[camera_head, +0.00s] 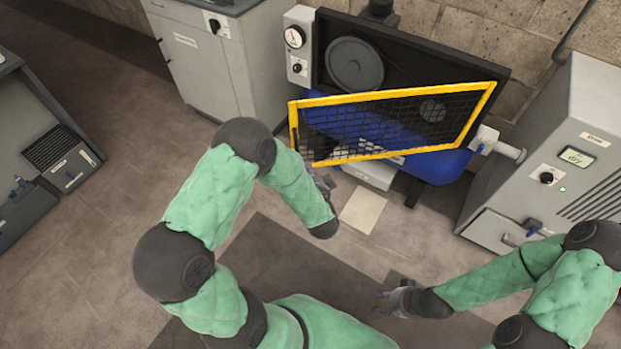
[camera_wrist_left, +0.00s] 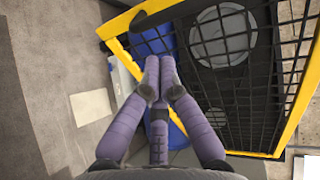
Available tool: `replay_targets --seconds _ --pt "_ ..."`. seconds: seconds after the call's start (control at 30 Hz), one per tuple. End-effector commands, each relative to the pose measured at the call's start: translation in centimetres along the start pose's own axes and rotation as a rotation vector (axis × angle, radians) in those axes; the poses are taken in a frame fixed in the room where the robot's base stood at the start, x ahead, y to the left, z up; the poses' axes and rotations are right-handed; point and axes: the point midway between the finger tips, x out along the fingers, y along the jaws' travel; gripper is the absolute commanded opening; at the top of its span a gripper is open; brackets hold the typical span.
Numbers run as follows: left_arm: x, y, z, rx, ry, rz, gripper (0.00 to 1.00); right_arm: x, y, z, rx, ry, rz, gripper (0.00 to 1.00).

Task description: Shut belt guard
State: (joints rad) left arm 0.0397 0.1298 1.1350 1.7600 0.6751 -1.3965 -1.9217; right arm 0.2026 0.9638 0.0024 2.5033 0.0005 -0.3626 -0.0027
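The belt guard (camera_head: 395,122) is a black mesh panel in a yellow frame. It stands swung out in front of the black housing (camera_head: 440,62) with its pulleys, its left end well away from the housing. The large pulley (camera_head: 354,65) shows above it. In the left wrist view the guard's mesh (camera_wrist_left: 255,85) fills the right side. My left gripper (camera_head: 325,184) is just below the guard's lower left corner, partly hidden by my arm. In the wrist view its purple fingers (camera_wrist_left: 159,78) converge, with nothing visible between them. My right gripper (camera_head: 385,304) is low, far from the guard; its fingers are too small to read.
A blue machine body (camera_head: 440,165) sits below the housing. A gauge box (camera_head: 299,45) stands left of it, a grey cabinet (camera_head: 560,140) right. A pale sheet (camera_head: 362,210) lies on the floor. Floor in front is clear.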

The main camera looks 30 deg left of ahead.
Motion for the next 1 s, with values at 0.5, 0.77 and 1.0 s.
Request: replay_targets --seconds 0.5,0.77,1.0 --pt "7.2 -0.9 0.0 0.000 0.001 0.000 0.00 3.1 1.1 -0.1 0.000 0.000 0.000 0.40" --pt "7.6 -1.2 0.0 0.000 0.001 0.000 0.00 3.1 1.1 -0.1 0.000 0.000 0.000 0.40" --pt "7.6 -1.2 0.0 0.000 0.001 0.001 0.00 3.1 1.1 -0.1 0.000 0.000 0.000 0.40"
